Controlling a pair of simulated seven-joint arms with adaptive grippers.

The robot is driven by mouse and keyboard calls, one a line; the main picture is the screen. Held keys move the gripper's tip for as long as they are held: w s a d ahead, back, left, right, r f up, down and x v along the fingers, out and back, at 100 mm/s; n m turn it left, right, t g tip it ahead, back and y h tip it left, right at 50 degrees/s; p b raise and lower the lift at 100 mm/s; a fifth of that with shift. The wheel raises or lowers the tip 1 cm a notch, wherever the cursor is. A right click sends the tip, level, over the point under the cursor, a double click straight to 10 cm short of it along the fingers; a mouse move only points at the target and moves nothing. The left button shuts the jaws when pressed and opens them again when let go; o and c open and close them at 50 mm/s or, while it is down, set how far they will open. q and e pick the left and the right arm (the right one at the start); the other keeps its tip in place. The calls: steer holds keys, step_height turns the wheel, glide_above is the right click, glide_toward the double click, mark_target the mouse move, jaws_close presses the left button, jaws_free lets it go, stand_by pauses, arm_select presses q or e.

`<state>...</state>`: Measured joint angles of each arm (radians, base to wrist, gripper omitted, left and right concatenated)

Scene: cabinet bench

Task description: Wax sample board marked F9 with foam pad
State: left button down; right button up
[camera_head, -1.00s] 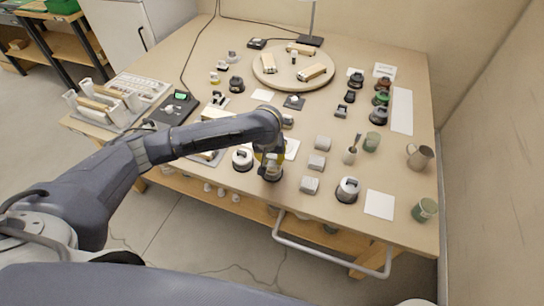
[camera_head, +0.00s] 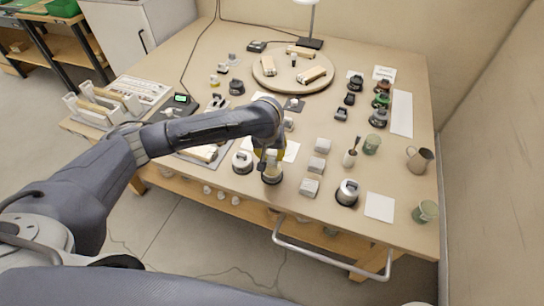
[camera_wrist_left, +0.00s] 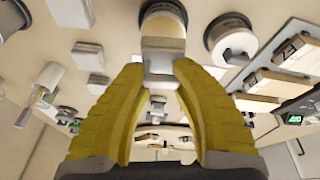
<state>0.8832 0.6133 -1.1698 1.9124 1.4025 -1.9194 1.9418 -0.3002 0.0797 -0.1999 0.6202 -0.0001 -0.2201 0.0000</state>
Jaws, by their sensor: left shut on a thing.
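My left gripper (camera_head: 268,158) is over the front of the bench, above a round cream tin (camera_head: 272,175) with a dark base. In the left wrist view its yellow fingers (camera_wrist_left: 160,75) are shut on a small pale grey block (camera_wrist_left: 160,62), directly over the tin; whether this is a foam pad or a lid handle I cannot tell. Grey pad-like blocks (camera_head: 316,164) lie in a column to the right. Pale wooden boards (camera_head: 312,74) lie on the round turntable (camera_head: 275,86), and another (camera_head: 200,153) lies near my forearm. No F9 mark is readable. My right gripper is not visible.
White-topped tins stand on both sides, one left (camera_head: 242,162) and one right (camera_head: 346,193). A rack (camera_head: 100,106) is at the left. A rail (camera_head: 330,262) runs along the front.

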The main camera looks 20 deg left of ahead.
mark_target(272, 153)
arm_select(q)
steer(key=shift+r, duration=1.7)
